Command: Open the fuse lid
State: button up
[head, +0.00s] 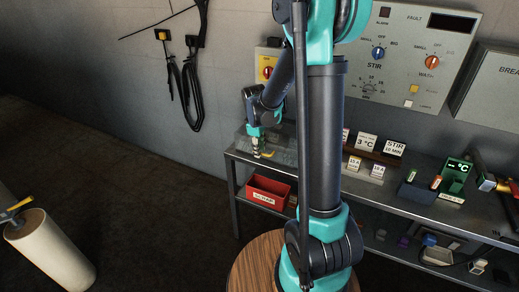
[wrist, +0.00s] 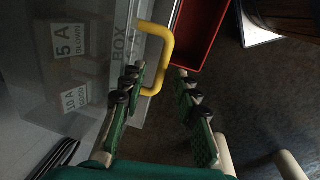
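The fuse box shows in the wrist view as a clear lid (wrist: 88,20) with part of the word BOX on it. Labels reading 5 A BLOWN (wrist: 69,41) and 10 A GOOD (wrist: 74,98) show through it. A yellow handle (wrist: 168,50) stands at the lid's edge. My gripper (wrist: 157,76) is open, and the handle's lower part appears between its fingertips, nearer the left finger. Whether a finger touches it I cannot tell. In the head view my gripper (head: 257,150) points down at the bench's left end, beside the yellow handle (head: 268,154). The lid looks shut.
A red SCRAP bin (head: 268,190) sits below the bench top (head: 238,156). Fuse labels, a rack and a green meter (head: 455,175) stand further right on the bench. A control panel (head: 415,55) is on the wall behind.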

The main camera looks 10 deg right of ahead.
grip_shut()
dwell(0.6)
